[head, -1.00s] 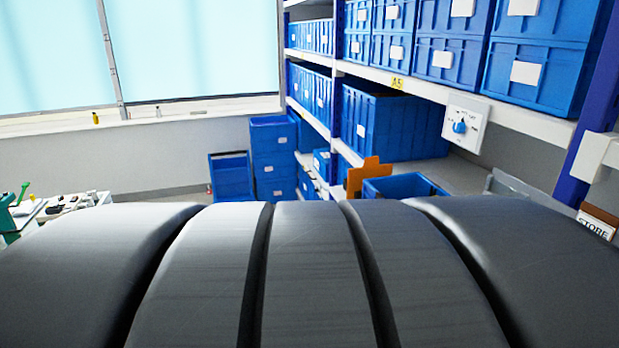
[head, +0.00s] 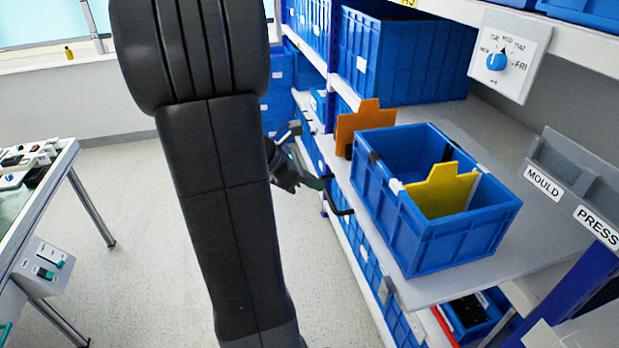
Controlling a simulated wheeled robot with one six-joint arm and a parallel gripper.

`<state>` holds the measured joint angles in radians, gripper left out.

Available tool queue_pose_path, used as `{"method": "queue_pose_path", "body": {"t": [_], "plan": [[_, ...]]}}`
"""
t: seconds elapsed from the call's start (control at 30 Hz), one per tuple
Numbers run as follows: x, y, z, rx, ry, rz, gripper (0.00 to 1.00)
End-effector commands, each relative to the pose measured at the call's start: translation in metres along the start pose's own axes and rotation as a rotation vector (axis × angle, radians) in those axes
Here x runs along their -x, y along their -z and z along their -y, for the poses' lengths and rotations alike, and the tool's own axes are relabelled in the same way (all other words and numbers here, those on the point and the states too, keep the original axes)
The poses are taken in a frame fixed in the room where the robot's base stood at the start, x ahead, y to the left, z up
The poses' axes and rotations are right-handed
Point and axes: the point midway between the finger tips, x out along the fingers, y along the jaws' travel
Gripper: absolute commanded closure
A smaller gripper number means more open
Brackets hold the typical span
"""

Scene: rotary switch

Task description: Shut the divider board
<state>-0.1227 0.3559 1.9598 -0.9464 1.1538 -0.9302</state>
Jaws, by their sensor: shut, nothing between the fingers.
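A yellow board (head: 442,191) with a raised tab stands inside an open blue crate (head: 405,240) on the shelf, set across it. An orange board (head: 365,124) with a similar tab stands upright just behind the crate's far left end. I cannot tell which of the two is the divider board. My gripper (head: 322,184) is left of the crate, in front of the shelf edge. It is shut and empty, apart from both boards. My dark arm covers much of the centre left, and my gripper shows only small.
A rotary switch (head: 496,62) with day labels hangs above the crate on the right. The grey shelf (head: 465,280) has bare room around the crate. Signs MOULD (head: 543,184) and PRESS stand at right. A workbench (head: 62,165) is at left, with clear floor between.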

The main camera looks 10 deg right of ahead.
Motion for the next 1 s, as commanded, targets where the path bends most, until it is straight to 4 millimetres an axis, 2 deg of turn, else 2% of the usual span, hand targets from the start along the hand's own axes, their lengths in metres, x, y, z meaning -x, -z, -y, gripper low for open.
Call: {"method": "queue_pose_path", "body": {"t": [0.03, 0.2, 0.4, 0.6, 1.0], "plan": [[-0.011, 0.0, 0.002, 0.0, 0.007, 0.0, 1.0], [-0.04, 0.0, 0.001, 0.0, 0.006, -0.001, 1.0], [-0.063, 0.0, 0.001, -0.001, 0.004, -0.002, 1.0], [-0.07, 0.0, 0.001, -0.003, 0.001, -0.002, 1.0], [-0.071, 0.0, 0.001, -0.003, 0.001, -0.002, 1.0]]}}
